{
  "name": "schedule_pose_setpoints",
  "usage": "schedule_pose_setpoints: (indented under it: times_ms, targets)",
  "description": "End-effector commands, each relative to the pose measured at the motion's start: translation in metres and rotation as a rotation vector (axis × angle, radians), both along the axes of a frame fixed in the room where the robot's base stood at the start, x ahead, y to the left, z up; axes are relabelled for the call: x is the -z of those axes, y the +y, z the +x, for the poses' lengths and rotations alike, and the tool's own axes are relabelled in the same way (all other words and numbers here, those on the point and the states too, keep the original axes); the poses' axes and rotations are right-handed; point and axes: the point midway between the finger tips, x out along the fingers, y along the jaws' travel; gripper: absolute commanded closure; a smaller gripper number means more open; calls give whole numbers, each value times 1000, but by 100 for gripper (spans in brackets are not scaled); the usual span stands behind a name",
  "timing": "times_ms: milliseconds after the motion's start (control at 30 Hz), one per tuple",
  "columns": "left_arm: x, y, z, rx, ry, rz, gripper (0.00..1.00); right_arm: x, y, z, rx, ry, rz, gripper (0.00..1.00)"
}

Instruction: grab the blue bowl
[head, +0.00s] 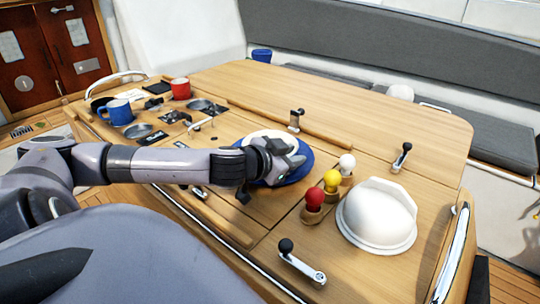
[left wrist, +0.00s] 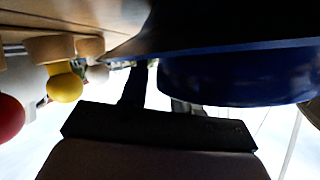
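The blue bowl (head: 297,172) sits on the wooden cockpit table, with a white round surface (head: 268,137) at its far side. My left gripper (head: 290,158) is at the bowl, covering part of it. In the left wrist view the bowl (left wrist: 240,75) fills the upper right, dark blue and close. My left gripper's fingers (left wrist: 160,90) stand apart there, one in front of a dark blue edge and the other partly hidden by the bowl. I cannot tell whether they touch it. My right gripper is not in view.
Red, yellow and white knobs (head: 331,180) and a white domed thing (head: 378,215) stand right of the bowl. A blue mug (head: 118,112), a red mug (head: 181,88) and metal dishes (head: 138,130) are at the left. The table's far part (head: 330,95) is clear.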

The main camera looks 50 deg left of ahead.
Motion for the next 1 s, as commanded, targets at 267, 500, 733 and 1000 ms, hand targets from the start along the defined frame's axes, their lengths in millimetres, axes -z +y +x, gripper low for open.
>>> schedule_pose_setpoints:
  times_ms: [267,500,733,1000]
  targets:
    - [-1,0,0,0,-3,2,100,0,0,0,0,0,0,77]
    - [-3,0,0,0,-3,2,100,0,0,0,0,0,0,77]
    - [-18,0,1,1,-6,4,100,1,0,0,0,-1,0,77]
    - [-76,0,1,0,-13,4,100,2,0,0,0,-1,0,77]
